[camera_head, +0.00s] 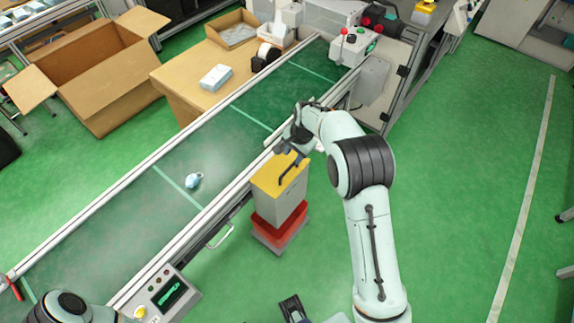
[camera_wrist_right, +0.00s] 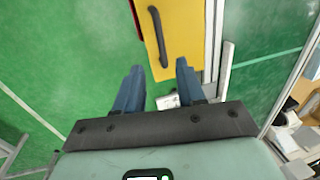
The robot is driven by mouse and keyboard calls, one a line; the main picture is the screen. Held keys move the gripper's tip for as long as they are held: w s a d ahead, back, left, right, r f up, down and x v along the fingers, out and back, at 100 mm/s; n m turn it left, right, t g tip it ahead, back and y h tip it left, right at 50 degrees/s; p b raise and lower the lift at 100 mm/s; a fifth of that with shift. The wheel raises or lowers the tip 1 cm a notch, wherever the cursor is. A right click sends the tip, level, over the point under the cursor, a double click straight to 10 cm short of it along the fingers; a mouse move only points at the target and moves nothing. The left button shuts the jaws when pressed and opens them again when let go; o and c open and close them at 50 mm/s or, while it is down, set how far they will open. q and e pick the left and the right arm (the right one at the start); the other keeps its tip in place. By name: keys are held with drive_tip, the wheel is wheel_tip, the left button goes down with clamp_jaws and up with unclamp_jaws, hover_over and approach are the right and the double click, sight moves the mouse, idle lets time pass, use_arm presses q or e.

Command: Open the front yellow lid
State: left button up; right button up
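The yellow lid (camera_head: 270,174) lies flat on top of a grey box (camera_head: 278,206) beside the conveyor. A dark curved handle (camera_head: 291,170) runs across it. In the right wrist view the lid (camera_wrist_right: 183,30) and its handle (camera_wrist_right: 157,38) show beyond the fingertips. My right gripper (camera_head: 287,148) is over the lid's far side in the head view. In the wrist view its two blue fingers (camera_wrist_right: 158,72) are apart, with nothing held between them. The handle's near end is just ahead of the gap, apart from the fingers.
The grey box stands over a red crate (camera_head: 282,236). The green conveyor (camera_head: 150,210) runs along its left, with a small pale blue item (camera_head: 193,181) on it. A control panel (camera_head: 168,291) is at the lower left.

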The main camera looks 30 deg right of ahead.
sight(288, 168)
drive_tip(key=f, duration=0.3)
drive_tip(key=w+f, duration=0.1)
drive_tip(key=f, duration=0.5)
drive_tip(key=shift+w+a, duration=0.35)
clamp_jaws()
